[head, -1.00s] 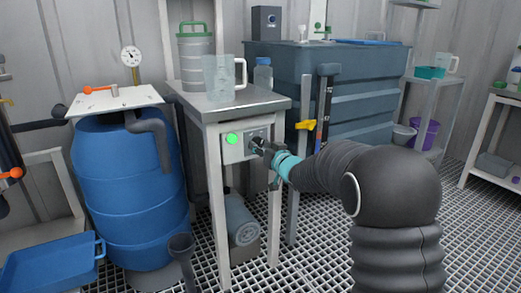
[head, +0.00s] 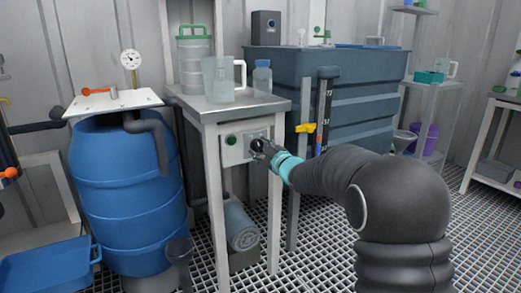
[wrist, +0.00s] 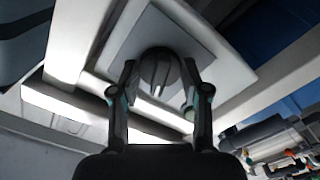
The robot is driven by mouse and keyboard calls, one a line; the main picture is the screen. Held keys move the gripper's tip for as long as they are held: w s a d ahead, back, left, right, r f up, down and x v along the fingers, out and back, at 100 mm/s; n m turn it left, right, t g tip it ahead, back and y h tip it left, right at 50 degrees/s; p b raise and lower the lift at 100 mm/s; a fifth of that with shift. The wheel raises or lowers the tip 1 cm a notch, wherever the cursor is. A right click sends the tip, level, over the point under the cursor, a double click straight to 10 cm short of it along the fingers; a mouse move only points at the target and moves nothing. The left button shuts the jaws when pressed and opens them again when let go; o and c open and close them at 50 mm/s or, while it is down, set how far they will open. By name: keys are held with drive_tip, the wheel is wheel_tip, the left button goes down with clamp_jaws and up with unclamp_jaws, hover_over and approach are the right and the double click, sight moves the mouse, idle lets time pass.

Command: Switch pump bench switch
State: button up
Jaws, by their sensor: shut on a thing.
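The pump bench switch is a dark round knob on a pale box (head: 230,155) under the steel bench top (head: 235,104). In the wrist view the knob (wrist: 158,66) sits between the two fingers, in front of a grey square plate (wrist: 185,35). My gripper (head: 262,147) is shut on the knob, with one finger on each side; it also shows in the wrist view (wrist: 160,80). In the head view the fingers mostly hide the knob. A round green lamp (head: 231,140) left of the knob is dark.
A clear jug (head: 218,80) and a blue-capped bottle (head: 262,78) stand on the bench. A blue barrel (head: 120,195) stands left of it. A dark tank (head: 365,95) with a yellow-handled valve (head: 305,128) stands behind to the right. The grating floor at right is open.

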drive_tip(key=shift+a+n, duration=0.1)
drive_tip(key=shift+n, duration=0.5)
drive_tip(key=o, duration=1.1)
drive_tip(key=shift+a, duration=0.1)
drive_tip(key=shift+o, duration=0.2)
drive_tip(key=shift+d, duration=0.2)
